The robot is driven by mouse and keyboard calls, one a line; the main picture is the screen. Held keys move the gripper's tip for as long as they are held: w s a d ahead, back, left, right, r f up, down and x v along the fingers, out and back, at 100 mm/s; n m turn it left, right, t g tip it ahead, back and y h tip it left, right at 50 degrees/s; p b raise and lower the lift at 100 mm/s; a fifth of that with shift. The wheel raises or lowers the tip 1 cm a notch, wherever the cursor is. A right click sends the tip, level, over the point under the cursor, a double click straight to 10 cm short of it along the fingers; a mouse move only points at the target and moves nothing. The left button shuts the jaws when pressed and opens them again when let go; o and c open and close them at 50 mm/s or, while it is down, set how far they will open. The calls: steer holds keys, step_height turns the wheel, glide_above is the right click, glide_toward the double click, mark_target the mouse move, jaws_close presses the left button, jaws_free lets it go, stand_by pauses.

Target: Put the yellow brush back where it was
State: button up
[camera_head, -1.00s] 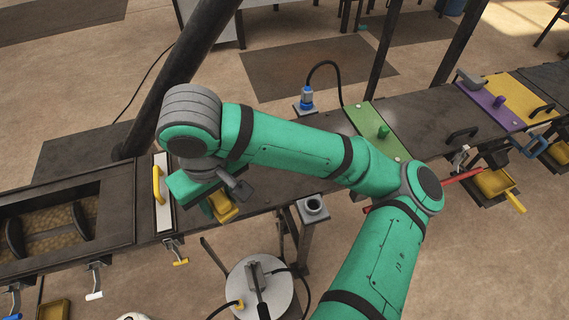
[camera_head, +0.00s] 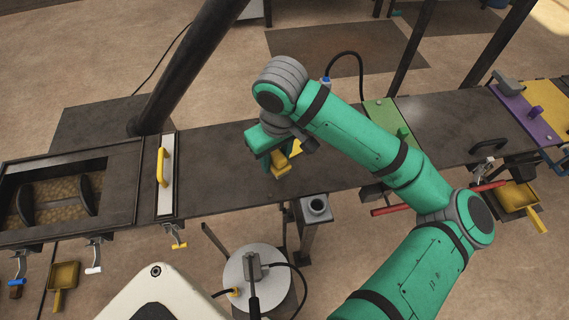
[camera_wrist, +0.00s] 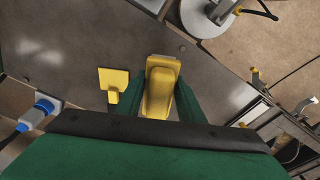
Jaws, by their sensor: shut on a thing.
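My gripper (camera_head: 274,152) is above the dark bench (camera_head: 222,180), between the white plate with a yellow handle and the green plate. In the wrist view my gripper (camera_wrist: 160,95) is shut on the yellow brush (camera_wrist: 158,76), a long yellow block between its two green fingers. In the head view the brush (camera_head: 281,165) shows below the gripper, partly hidden by it. A gap between brush and bench cannot be judged. A separate flat yellow piece with a short handle (camera_wrist: 114,81) lies on the bench beside the brush; it also shows in the head view (camera_head: 296,147).
The white plate (camera_head: 166,178) stands left of my gripper, near an open trough (camera_head: 58,200). The green plate (camera_head: 388,120) is to the right. A grey socket (camera_head: 317,205) is at the bench's front edge. A round grey stool (camera_head: 240,270) stands in front.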

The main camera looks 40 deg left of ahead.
steer(key=w+f, duration=0.3)
steer(key=shift+d+f, duration=0.15)
steer(key=shift+f, duration=0.05)
steer(key=shift+w+f, duration=0.2)
steer(key=shift+f, duration=1.5)
steer(key=shift+f, duration=0.25)
